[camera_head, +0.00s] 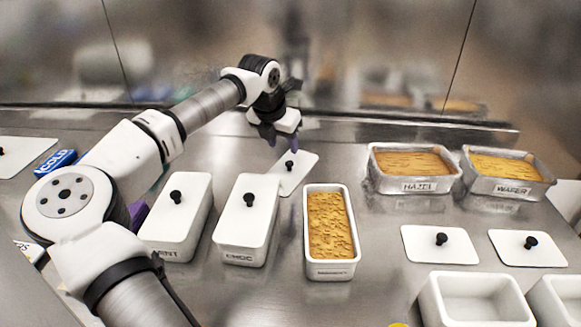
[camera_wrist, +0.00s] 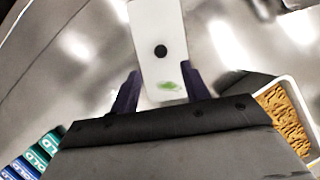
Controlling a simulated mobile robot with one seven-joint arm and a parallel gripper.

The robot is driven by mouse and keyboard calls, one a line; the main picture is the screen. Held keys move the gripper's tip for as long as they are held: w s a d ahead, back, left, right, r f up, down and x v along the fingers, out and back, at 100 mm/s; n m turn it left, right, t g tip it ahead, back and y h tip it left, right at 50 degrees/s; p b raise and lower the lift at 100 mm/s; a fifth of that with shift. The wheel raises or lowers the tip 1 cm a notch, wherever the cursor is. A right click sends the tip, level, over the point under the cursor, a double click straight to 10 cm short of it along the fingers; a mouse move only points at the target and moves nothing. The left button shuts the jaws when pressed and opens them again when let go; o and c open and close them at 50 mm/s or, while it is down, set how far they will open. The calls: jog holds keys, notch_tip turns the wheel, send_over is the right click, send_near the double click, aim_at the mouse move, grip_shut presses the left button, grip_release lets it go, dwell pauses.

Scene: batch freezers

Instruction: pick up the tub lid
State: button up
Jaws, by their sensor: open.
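A loose white tub lid (camera_head: 300,170) with a black knob lies on the steel counter behind the open tub (camera_head: 330,268). That tub is white and filled with a golden-brown mix. My gripper (camera_head: 281,139) is open and empty, just above the far end of this lid. In the wrist view the lid (camera_wrist: 155,22) lies between and ahead of the spread fingers of my gripper (camera_wrist: 160,88), its black knob beyond the fingertips. A green mark shows on its near end. The exact height of the fingers above the lid is hard to tell.
Two lidded white tubs (camera_head: 176,222) (camera_head: 244,228) stand left of the open tub. Metal pans (camera_head: 415,186) (camera_head: 507,187) stand at right, with two more loose lids (camera_head: 462,250) (camera_head: 548,255) before them. Empty white tubs (camera_head: 475,315) are front right. Cold packs (camera_wrist: 35,155) lie left.

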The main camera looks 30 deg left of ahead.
aim_at(289, 162)
jog(key=p+x, duration=0.2)
jog(key=x, duration=0.6)
jog(key=shift+f, duration=0.25)
grip_shut()
jog(key=shift+r, duration=0.1)
